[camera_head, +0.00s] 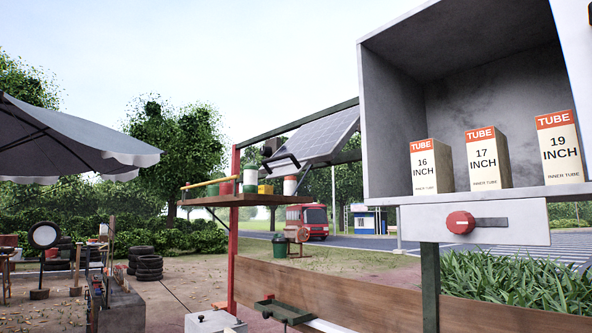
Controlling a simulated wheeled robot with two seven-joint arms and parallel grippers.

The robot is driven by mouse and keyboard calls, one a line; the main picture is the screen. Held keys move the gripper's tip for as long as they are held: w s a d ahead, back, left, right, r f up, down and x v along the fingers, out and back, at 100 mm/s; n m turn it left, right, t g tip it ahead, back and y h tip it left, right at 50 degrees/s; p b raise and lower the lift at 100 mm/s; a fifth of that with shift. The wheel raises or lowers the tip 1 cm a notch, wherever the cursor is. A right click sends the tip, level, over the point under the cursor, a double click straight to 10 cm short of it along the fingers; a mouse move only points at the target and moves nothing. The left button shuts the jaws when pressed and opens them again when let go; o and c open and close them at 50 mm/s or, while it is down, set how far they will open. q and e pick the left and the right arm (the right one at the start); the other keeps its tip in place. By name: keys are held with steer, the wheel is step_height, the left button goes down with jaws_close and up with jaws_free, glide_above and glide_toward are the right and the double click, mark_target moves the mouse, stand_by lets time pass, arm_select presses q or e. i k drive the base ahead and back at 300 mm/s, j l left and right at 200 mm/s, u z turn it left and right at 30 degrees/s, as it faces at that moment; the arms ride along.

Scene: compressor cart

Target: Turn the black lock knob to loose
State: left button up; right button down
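I cannot make out a black lock knob for certain in the head view. A red round knob (460,222) sits on a pale panel (525,215) below the grey cabinet, beside a dark horizontal slot or bar (492,222). A dark handle-like bar (283,163) shows at the lower left edge of a tilted solar panel (325,136). The compressor cart is not clearly recognisable. Neither of my grippers is in view.
An open grey cabinet (392,130) at upper right holds tube boxes marked 16 (424,166), 17 (487,158) and 19 inch (560,150). A wooden shelf (245,200) carries cans. A wooden board (330,290) crosses below. Tires (149,267) and a grey umbrella (70,140) stand left.

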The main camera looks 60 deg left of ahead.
mark_target(265, 150)
steer(key=k+j+u, duration=0.2)
steer(key=u, duration=0.2)
steer(key=k+j+u, duration=0.1)
steer(key=j+u, duration=0.75)
steer(key=i, duration=0.6)
steer(key=k, duration=0.7)
